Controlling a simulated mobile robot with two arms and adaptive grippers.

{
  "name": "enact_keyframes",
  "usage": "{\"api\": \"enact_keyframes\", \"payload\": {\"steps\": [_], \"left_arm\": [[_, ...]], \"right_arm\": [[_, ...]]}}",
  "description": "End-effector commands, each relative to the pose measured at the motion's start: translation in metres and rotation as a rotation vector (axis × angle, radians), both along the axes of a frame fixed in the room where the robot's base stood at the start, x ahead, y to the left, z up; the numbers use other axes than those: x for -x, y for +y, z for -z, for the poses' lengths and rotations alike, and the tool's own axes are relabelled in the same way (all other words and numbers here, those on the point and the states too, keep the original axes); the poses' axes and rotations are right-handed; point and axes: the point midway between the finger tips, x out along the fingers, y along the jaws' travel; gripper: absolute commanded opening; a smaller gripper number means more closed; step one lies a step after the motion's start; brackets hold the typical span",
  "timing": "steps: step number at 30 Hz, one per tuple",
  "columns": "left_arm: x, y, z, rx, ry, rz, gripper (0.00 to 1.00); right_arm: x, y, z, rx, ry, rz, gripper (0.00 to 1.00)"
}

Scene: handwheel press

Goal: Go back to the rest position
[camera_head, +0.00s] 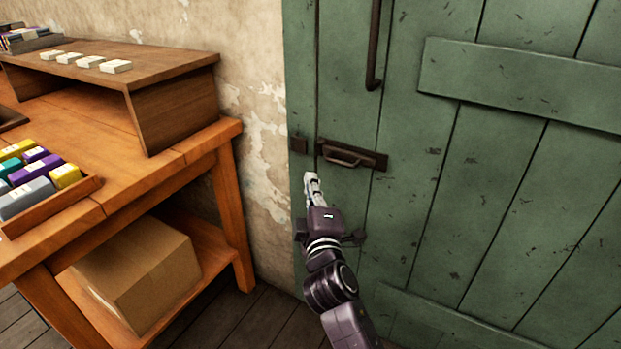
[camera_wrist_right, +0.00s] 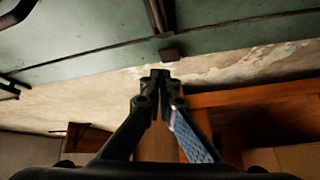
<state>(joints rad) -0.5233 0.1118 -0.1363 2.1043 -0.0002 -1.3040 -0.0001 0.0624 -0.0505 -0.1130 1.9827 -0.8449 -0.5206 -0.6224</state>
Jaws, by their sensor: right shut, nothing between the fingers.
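My right gripper (camera_head: 312,181) is in front of the green door (camera_head: 480,180), just below and left of the dark latch (camera_head: 352,155) with its handle. The gripper is shut and holds nothing. In the right wrist view my right gripper (camera_wrist_right: 160,76) shows its two fingers meeting at the tips, with the green door (camera_wrist_right: 90,60) and the plaster wall (camera_wrist_right: 225,78) beyond. I cannot tell whether the fingertips touch the door. My left gripper is not in view.
A wooden workbench (camera_head: 215,135) stands at the left with a raised shelf (camera_head: 140,75) holding white blocks. A tray (camera_head: 85,188) of coloured boxes sits at its front. A cardboard box (camera_head: 150,265) lies on the lower shelf. Floorboards (camera_head: 260,318) between bench and door are clear.

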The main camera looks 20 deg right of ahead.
Motion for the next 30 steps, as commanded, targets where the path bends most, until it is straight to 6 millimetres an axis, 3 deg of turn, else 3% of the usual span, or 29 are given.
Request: {"api": "enact_keyframes", "payload": {"steps": [11, 14, 17, 20, 24, 27, 30], "left_arm": [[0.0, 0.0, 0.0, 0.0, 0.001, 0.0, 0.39], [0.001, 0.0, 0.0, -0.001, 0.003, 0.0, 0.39], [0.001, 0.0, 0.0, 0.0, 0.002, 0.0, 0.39], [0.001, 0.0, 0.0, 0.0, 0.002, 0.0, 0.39], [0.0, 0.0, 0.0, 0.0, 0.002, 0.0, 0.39], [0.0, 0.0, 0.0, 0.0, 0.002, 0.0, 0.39], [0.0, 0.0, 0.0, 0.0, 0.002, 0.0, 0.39]], "right_arm": [[0.0, 0.0, 0.0, -0.001, 0.001, 0.0, 0.0], [0.003, -0.002, 0.013, -0.031, 0.024, 0.001, 0.0], [0.014, -0.006, 0.05, -0.127, 0.097, 0.008, 0.0], [0.038, -0.011, 0.111, -0.292, 0.22, 0.03, 0.0], [0.093, -0.008, 0.204, -0.553, 0.43, 0.093, 0.0], [0.142, -0.001, 0.262, -0.721, 0.581, 0.159, 0.0], [0.195, 0.009, 0.308, -0.864, 0.722, 0.235, 0.0]]}}
